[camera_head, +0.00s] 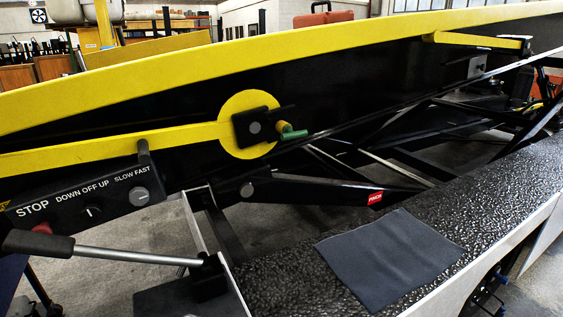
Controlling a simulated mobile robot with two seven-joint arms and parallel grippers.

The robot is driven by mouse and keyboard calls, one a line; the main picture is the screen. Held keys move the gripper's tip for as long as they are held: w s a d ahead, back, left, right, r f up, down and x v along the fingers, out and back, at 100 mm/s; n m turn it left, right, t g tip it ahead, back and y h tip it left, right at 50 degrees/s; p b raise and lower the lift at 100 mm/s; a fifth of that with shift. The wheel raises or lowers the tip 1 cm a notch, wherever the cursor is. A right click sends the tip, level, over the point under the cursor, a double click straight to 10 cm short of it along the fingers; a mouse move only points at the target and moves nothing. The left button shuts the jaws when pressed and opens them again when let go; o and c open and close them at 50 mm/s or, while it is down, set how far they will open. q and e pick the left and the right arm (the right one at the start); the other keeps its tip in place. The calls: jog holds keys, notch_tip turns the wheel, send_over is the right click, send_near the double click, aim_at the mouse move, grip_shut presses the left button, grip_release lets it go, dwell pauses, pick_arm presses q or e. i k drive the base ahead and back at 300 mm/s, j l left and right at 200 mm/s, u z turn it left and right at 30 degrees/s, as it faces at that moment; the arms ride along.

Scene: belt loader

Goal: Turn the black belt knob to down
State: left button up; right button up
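The black belt knob (92,212) sits on the dark control panel (115,203) at the lower left, under the words DOWN OFF UP. It is small in the picture and carries a short white mark; I cannot tell for certain which word the mark points to. To its left is a red button (42,229) under the word STOP. To its right is a grey knob (140,196) under SLOW FAST. Neither of my grippers is in view, and nothing touches the belt knob.
A lever with a black grip (38,243) and silver rod (125,255) runs just below the panel. A yellow disc (249,124) with a green-ended handle lies right. A dark mat (388,259) covers part of the textured deck.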

aim_at(90, 213)
jog(key=u, duration=1.35)
